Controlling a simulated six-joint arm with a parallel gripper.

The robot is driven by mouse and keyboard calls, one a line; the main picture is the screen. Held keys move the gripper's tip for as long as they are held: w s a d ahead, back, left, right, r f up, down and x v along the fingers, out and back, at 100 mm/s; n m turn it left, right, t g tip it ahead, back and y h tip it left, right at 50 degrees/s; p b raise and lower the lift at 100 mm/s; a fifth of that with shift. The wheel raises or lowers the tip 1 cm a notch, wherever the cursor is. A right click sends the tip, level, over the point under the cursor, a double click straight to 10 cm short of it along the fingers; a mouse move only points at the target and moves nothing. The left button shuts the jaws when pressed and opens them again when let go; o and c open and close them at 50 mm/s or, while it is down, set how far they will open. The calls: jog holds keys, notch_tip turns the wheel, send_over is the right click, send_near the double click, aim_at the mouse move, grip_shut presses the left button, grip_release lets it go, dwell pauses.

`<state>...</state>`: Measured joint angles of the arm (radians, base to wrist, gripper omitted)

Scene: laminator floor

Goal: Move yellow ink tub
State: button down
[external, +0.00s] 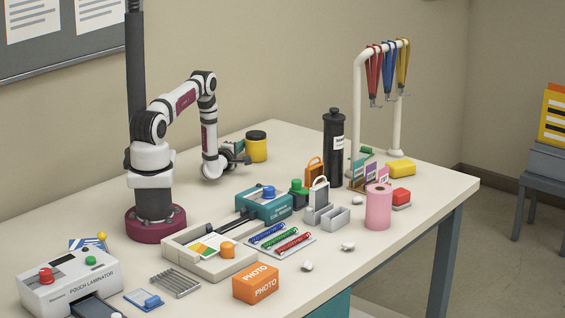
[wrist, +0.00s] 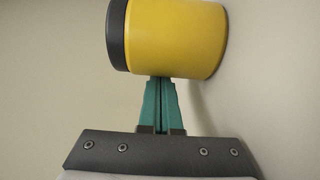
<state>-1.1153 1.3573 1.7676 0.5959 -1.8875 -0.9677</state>
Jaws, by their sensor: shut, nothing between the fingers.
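The yellow ink tub (external: 256,149) with a black lid stands upright at the back of the table in the external view. In the wrist view the tub (wrist: 175,38) fills the top centre, lying sideways in the picture with its dark lid to the left. My gripper (external: 246,160) is close beside the tub, low near the table. In the wrist view its green fingers (wrist: 161,82) are together with nothing between them. Their tips reach the tub's edge in the picture; I cannot tell whether they touch it.
A tall black canister (external: 333,150) and a white rack (external: 357,110) with hanging lanyards stand to the right. A teal box (external: 264,204) and an orange tag holder (external: 315,172) are nearer the front. The table (external: 215,205) is clear just in front of the tub.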

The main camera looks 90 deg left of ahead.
jog(key=w+d, duration=0.9)
jog(key=shift+w+d, duration=0.35)
